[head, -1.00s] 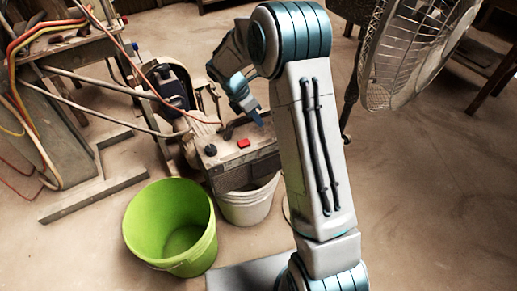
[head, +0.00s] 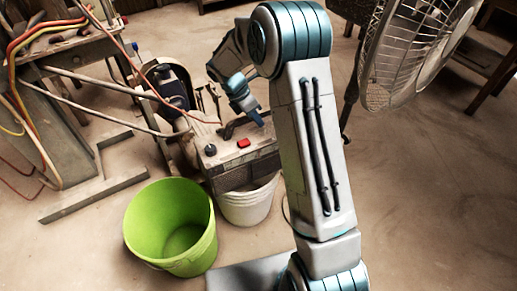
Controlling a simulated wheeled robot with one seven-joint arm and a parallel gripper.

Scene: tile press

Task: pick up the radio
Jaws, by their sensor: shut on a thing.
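The radio (head: 240,160) is a worn grey box with a black knob, a red button and a dark carry handle on top. It sits over the white bucket (head: 247,208), near the middle of the head view. My gripper (head: 257,120) reaches down to the top of the radio, at its handle, and is shut on it. The fingers are small in the picture, so the exact grip is hard to see. My arm hides the radio's right end.
A green bucket (head: 170,227) stands in front and to the left. A cluttered workbench (head: 62,52) with hoses and metal bars is at the left. A standing fan (head: 415,50) is at the upper right. The floor at the right is clear.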

